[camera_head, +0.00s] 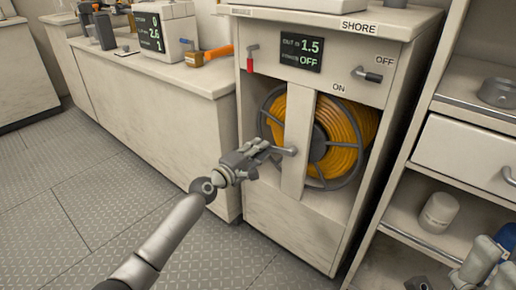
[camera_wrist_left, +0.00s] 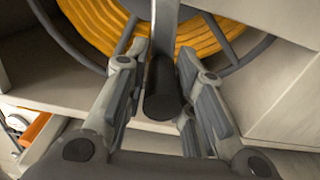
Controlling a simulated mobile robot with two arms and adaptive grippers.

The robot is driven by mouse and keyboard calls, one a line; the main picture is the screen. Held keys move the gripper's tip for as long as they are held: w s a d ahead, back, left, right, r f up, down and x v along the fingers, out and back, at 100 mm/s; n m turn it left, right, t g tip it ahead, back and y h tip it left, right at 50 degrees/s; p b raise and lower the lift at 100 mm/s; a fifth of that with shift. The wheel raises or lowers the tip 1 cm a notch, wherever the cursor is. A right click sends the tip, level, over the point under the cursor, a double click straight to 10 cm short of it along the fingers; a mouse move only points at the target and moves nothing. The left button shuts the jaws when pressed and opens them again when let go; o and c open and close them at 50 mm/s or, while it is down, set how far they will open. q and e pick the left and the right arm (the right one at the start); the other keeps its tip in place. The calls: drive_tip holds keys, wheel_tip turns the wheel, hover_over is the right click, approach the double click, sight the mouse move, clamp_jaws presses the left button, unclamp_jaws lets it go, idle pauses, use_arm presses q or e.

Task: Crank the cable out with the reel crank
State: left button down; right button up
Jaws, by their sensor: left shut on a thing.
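The cable reel (camera_head: 345,130), wound with orange cable, sits inside the light cabinet (camera_head: 290,225) behind a vertical post. The reel crank (camera_head: 289,151) sticks out from the front of the post. My left gripper (camera_head: 262,152) is shut on its handle. In the left wrist view the dark cylindrical crank handle (camera_wrist_left: 160,88) lies between the two fingers of my left gripper (camera_wrist_left: 165,75), with orange cable (camera_wrist_left: 205,38) behind. The display (camera_head: 302,48) reads OUT 1.5 and, below, OFF.
A red lever (camera_head: 251,58) and a dark switch (camera_head: 368,75) by the ON and OFF labels are on the cabinet front. Right shelves hold a white jar (camera_head: 439,212). The floor at left is clear.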

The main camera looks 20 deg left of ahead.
use_arm(q)
drive_tip(key=shift+s+d+f+n, duration=0.1)
drive_tip(key=shift+f+n, duration=0.2)
drive_tip(key=shift+f, duration=0.3)
drive_tip(key=shift+s+d+f+n, duration=0.1)
drive_tip(key=shift+f+n, duration=0.2)
drive_tip(key=shift+f, duration=0.3)
drive_tip(key=shift+d, duration=0.1)
drive_tip(key=c, duration=1.3)
unclamp_jaws()
drive_tip(key=shift+r, duration=0.1)
drive_tip(key=shift+w+r, duration=0.1)
drive_tip(key=shift+r, duration=0.05)
drive_tip(key=v, duration=1.2)
drive_tip(key=shift+r, duration=0.1)
